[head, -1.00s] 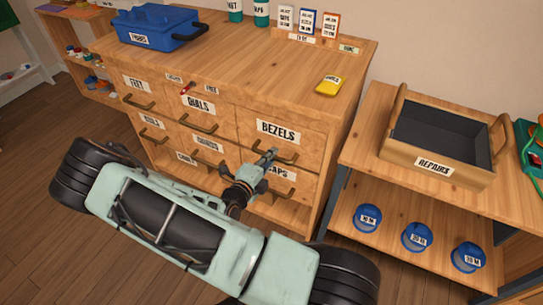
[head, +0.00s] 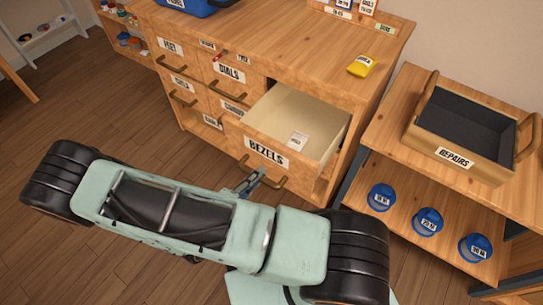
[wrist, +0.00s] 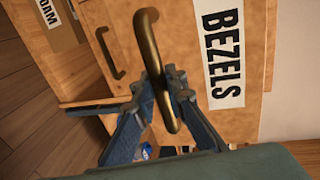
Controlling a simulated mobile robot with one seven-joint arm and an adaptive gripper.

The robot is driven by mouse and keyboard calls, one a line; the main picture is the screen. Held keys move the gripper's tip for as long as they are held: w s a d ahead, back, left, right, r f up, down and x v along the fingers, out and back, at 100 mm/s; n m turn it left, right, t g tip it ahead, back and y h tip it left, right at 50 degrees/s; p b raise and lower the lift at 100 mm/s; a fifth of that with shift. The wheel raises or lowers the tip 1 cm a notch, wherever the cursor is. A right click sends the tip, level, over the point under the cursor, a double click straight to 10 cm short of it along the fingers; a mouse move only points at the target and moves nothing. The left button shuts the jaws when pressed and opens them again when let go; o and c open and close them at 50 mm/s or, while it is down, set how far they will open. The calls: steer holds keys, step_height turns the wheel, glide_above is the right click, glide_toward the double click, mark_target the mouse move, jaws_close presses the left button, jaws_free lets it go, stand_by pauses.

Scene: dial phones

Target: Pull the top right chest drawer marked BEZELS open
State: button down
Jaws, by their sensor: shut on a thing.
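The BEZELS drawer (head: 265,150) at the top right of the wooden chest stands pulled well out. Its pale inside shows, with a small white labelled item (head: 297,141) near the front. In the wrist view its BEZELS label (wrist: 222,55) is turned on its side beside the brass bar handle (wrist: 150,55). My gripper (wrist: 160,92) is shut on that handle, one finger on each side of the bar. In the head view my gripper (head: 250,183) is at the handle (head: 264,176), low on the drawer front, partly hidden by my arm.
Other chest drawers, such as DIALS (head: 231,74), are shut. A yellow item (head: 364,65) and a blue bin (head: 188,6) sit on the chest top. To the right a bench holds the REPAIRS tray (head: 455,158) above several blue round containers (head: 427,221).

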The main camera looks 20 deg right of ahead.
steer(key=f+v, duration=0.1)
steer(key=v, duration=0.6)
steer(key=shift+a+f, duration=0.2)
steer(key=shift+s, duration=0.15)
steer(key=c, duration=2)
jaws_free()
steer(key=shift+o, duration=0.2)
steer(key=v, duration=1.2)
